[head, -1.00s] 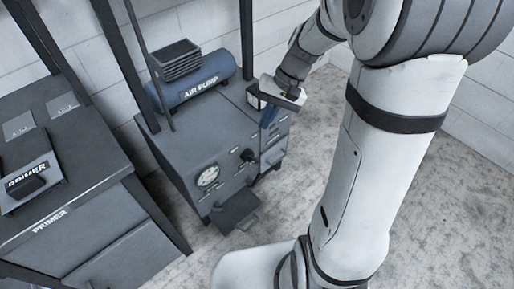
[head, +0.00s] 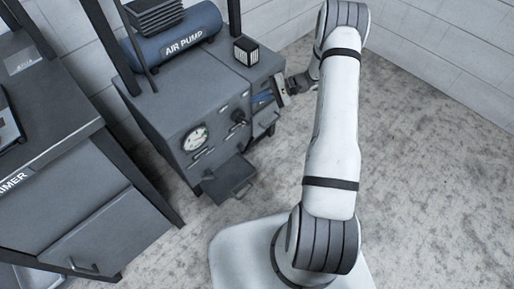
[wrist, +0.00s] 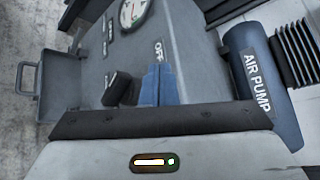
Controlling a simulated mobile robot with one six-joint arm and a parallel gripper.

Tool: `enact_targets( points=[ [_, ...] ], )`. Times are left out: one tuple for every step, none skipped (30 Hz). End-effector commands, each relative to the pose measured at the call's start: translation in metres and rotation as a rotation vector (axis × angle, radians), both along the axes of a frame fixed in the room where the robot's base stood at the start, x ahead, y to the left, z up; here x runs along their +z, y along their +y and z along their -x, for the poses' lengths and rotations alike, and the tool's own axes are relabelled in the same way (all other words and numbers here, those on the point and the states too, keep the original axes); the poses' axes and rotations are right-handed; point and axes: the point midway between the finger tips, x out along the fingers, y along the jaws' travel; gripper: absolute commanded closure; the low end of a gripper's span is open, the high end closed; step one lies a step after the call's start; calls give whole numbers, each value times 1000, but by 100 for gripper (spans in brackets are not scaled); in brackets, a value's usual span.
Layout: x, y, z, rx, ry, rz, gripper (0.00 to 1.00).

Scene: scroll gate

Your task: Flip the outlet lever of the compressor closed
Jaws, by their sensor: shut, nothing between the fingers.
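The compressor (head: 180,118) is a grey cabinet with a blue tank marked AIR PUMP (head: 178,38) on top. A black lever (head: 239,117) sticks out of its front panel, right of the round gauge (head: 195,139). Which way the lever is set is not clear. My gripper (head: 262,98) is right of the lever, its blue fingertips pointing left. The blue fingers are shut and empty in the wrist view (wrist: 158,85), close beside the lever; contact cannot be told.
A pulled-out drawer or tray (head: 228,178) juts from the cabinet's lower front. A small dark vented box (head: 246,52) sits on the cabinet top. The primer bench (head: 50,140) stands at the left. The floor (head: 430,180) to the right is clear.

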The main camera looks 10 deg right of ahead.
Motion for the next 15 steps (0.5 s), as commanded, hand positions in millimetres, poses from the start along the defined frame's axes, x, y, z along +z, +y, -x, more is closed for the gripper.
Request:
enact_targets(
  points=[
    [-30,-6,-3,-34,3,-36,100],
    [-41,-9,-6,-53,1,-55,100],
    [-57,-13,-9,-79,-3,-80,100],
    [-69,-17,-10,-100,-7,-100,100],
    [-81,-20,-12,-121,-9,-118,100],
    [-97,-24,-14,-149,-15,-142,100],
    [-109,-28,-15,-170,-19,-159,100],
    [-121,-31,-16,-192,-23,-177,100],
    [-138,-36,-17,-222,-30,-199,100],
    [-150,-39,-17,-245,-34,-216,100],
    [-163,-42,-17,-267,-40,-232,100],
    [-179,-47,-17,-297,-47,-252,100],
    [-192,-50,-16,-321,-54,-267,100],
    [-204,-53,-15,-345,-60,-282,100],
    [-221,-57,-14,-376,-68,-300,100]
  ],
)
